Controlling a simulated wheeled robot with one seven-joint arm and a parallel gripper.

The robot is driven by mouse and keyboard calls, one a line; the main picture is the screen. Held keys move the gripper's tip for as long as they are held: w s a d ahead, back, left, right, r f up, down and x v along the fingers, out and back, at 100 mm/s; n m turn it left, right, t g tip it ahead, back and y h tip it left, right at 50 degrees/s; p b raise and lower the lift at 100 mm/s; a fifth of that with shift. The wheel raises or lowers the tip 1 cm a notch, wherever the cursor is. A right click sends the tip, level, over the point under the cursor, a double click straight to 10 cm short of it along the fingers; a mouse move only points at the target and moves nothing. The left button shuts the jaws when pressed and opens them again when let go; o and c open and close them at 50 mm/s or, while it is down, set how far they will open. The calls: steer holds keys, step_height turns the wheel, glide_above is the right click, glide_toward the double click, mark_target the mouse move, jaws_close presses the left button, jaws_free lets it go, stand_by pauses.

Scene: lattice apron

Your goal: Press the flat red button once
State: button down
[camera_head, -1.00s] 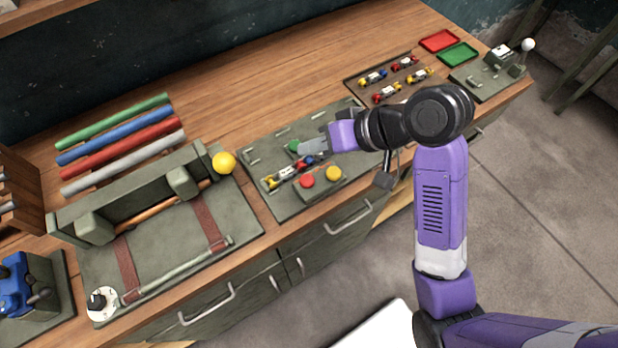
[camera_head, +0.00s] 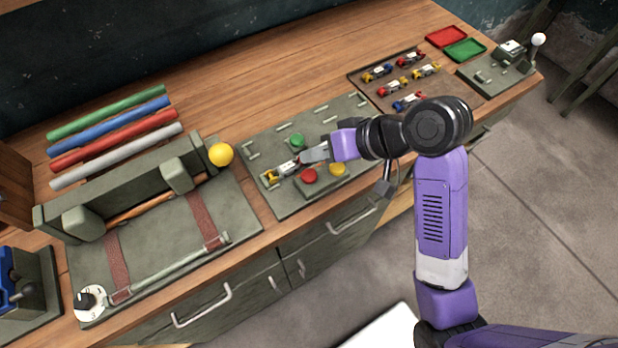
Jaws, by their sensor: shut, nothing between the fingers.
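The flat red button (camera_head: 308,176) is a round disc on the grey-green panel (camera_head: 287,206) in the middle of the bench. A yellow button (camera_head: 338,170) is to its right, and a green button (camera_head: 297,140) is behind it. My gripper (camera_head: 303,158) reaches in from the right with its fingers shut and empty. In the picture its tips lie between the green and red buttons, just behind the red one. I cannot tell how high above the panel they are.
A small yellow, white and red part (camera_head: 280,171) lies left of the red button. A yellow ball knob (camera_head: 221,154) stands left of the panel. A tray (camera_head: 462,97) with several small coloured parts is to the right. Bare wood lies behind the panel.

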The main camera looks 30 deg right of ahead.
mark_target(305, 173)
steer(key=shift+f+b, duration=0.9)
steer(key=shift+f, duration=0.95)
stand_by(0.6)
steer(key=shift+f, duration=0.4)
steer(key=shift+f+b, duration=0.45)
steer(key=shift+f, duration=0.55)
stand_by(0.9)
steer(key=shift+r, duration=0.1)
steer(key=shift+r+p, duration=1.3)
steer(key=shift+p, duration=0.15)
steer(key=shift+r+p, duration=2.4)
steer(key=shift+r, duration=0.1)
